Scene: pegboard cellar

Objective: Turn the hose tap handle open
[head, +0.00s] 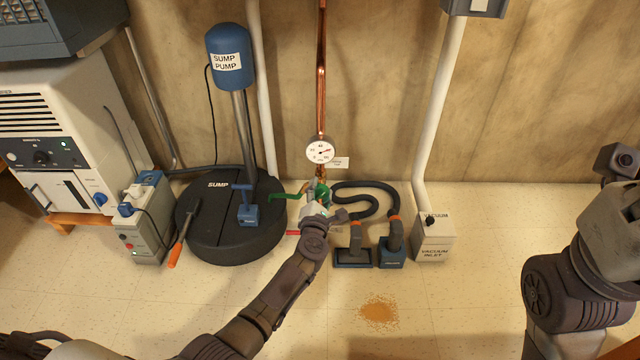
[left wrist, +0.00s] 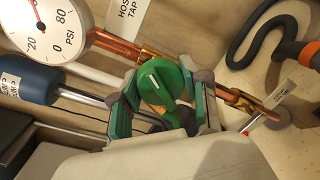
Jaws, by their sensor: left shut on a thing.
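The hose tap's round green handle (left wrist: 165,80) sits on a copper pipe with brass fittings in the left wrist view. A short white line marks its face. My left gripper (left wrist: 165,98) is shut on the handle, one finger on each side of it. In the head view the green handle (head: 322,192) is partly hidden behind my left gripper (head: 318,207), low on the wall under the gauge. A "HOSE TAP" label (left wrist: 131,8) is beside the pipe. My right arm stands at the right edge of the head view; its fingers are out of frame.
A pressure gauge (head: 321,152) is on the copper pipe above the tap. The black sump lid (head: 225,245) with its blue pump (head: 230,50) is to the left. A dark hose (head: 375,190) and the vacuum inlet box (head: 434,240) are to the right. Brown debris (head: 380,311) lies on open floor.

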